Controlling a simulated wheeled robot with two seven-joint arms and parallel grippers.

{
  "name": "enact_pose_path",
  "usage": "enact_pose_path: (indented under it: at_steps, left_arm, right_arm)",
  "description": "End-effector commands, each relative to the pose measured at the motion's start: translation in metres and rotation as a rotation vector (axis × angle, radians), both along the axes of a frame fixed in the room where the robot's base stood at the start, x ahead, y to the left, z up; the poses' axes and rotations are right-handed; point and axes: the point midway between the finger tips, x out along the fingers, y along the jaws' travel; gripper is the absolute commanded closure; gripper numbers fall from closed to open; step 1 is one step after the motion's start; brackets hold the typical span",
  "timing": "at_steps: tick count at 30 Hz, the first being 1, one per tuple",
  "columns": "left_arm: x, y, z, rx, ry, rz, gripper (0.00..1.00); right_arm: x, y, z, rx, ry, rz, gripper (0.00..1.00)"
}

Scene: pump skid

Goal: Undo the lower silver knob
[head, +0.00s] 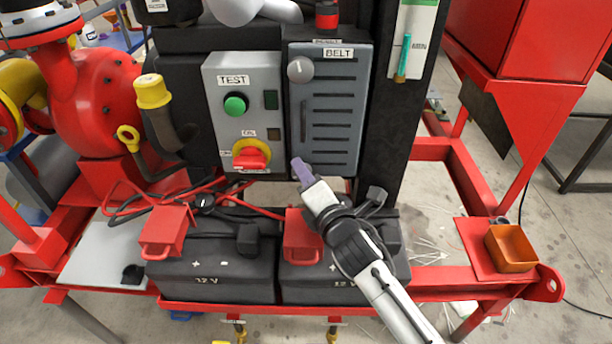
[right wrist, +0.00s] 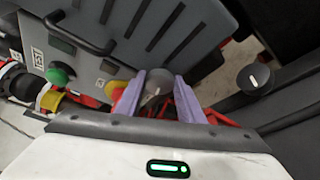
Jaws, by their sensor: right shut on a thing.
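The grey BELT cover (head: 345,110) stands closed on the skid, with slots across its front. The upper silver knob (head: 300,69) is at its top left. My right gripper (head: 302,172) is at the cover's lower left corner, its purple fingers hiding the lower knob in the head view. In the right wrist view, the fingers (right wrist: 155,98) are shut on the lower silver knob (right wrist: 154,92), one on each side of it. The knob is still against the cover as far as I can see.
Left of the cover is the TEST box (head: 222,100) with a green button and a red-and-yellow switch (head: 251,155). Two black batteries (head: 215,265) with red terminal covers sit below, close under my right arm. An empty orange tray (head: 511,250) stands at the right.

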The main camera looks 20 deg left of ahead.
Motion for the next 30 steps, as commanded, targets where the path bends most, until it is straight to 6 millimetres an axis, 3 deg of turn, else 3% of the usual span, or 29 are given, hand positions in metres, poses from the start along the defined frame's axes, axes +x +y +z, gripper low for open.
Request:
enact_pose_path:
  at_steps: [3,4,7,20,30]
  left_arm:
    - [0.000,0.000,0.000,0.000,0.000,0.000,0.69]
    - [0.000,0.000,0.000,0.000,0.000,0.000,0.69]
    - [0.000,0.000,0.000,0.000,0.000,0.000,0.69]
    - [0.000,0.000,0.002,0.000,0.000,0.000,0.69]
    - [0.000,0.000,0.006,0.000,-0.001,0.000,0.69]
  right_arm:
    - [0.000,0.000,0.000,-0.001,0.000,0.000,0.88]
    - [0.000,0.000,0.000,-0.001,0.000,0.000,0.62]
    - [0.000,0.000,0.000,-0.001,0.000,0.000,0.47]
    - [-0.006,-0.006,0.001,-0.002,-0.002,0.001,0.47]
    - [-0.051,-0.038,0.011,-0.002,-0.001,0.001,0.47]
